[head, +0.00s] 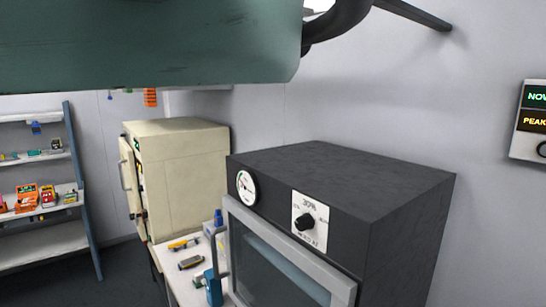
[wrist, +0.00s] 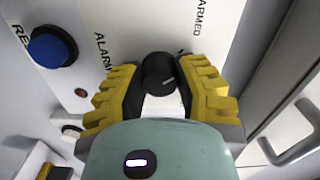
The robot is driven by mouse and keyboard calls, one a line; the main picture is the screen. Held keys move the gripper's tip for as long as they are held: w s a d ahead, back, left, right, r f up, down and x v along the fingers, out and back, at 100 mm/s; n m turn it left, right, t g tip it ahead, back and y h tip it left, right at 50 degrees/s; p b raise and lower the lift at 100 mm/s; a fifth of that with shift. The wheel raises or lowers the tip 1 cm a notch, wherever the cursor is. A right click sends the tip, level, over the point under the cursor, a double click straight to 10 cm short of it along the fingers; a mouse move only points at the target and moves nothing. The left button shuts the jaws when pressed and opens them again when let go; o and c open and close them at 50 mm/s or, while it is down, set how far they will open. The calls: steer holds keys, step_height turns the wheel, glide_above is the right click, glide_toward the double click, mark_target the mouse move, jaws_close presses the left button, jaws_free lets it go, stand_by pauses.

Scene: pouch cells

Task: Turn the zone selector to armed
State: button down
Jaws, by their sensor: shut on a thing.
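In the wrist view, the zone selector is a round black knob (wrist: 157,72) on a white panel (wrist: 140,22). The lettering "ALARM" stands to its upper left, and lettering ending in "ARMED" stands to its upper right, cut by the frame edge. A pale mark shows low on the knob's right side; I cannot tell surely which label it points to. My gripper (wrist: 158,86) has yellow ribbed fingers, one on each side of the knob, and is shut on it. The head view shows neither the selector nor my gripper; my green arm covers its top left.
A blue button (wrist: 52,47) and a small red lamp (wrist: 81,93) are left of the knob. A metal handle (wrist: 295,147) is at right. In the head view, a dark oven (head: 340,175) stands by a cream cabinet (head: 185,170), with shelves (head: 40,237) at left.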

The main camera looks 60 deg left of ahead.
steer(key=shift+f+n+b, duration=0.15)
steer(key=shift+n+b, duration=0.55)
steer(key=shift+b, duration=0.65)
steer(key=c, duration=0.6)
jaws_free()
steer(key=s, duration=1.2)
steer(key=shift+d, duration=0.2)
steer(key=shift+w, duration=0.1)
